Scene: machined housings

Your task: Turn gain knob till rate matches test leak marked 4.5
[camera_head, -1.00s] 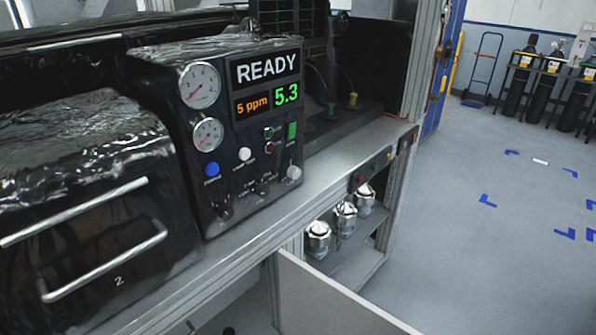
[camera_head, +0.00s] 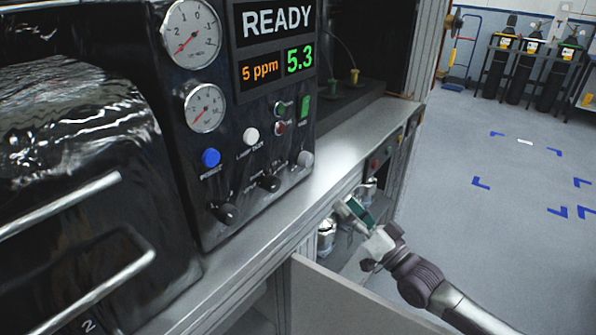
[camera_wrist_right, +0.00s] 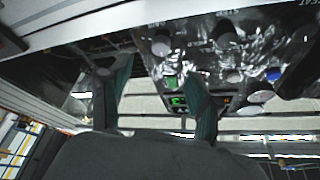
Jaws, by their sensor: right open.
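The leak detector panel (camera_head: 262,140) fills the middle of the head view. Its screen (camera_head: 277,30) reads READY, with an orange 5 ppm and a green 5.3. Low on the panel are a dark knob (camera_head: 228,214), another dark knob (camera_head: 268,182) and a grey knob (camera_head: 305,158); their labels are too blurred to tell which is gain. My right gripper (camera_head: 350,212) is open and empty, right of and below the knobs, apart from them. In the right wrist view the panel's face shows inverted beyond its two fingers (camera_wrist_right: 155,70). No 4.5 mark is readable. My left gripper is out of view.
Silver canisters (camera_head: 326,236) stand on a shelf below the bench edge (camera_head: 335,172). Gas cylinders (camera_head: 530,65) stand far right, beyond open floor.

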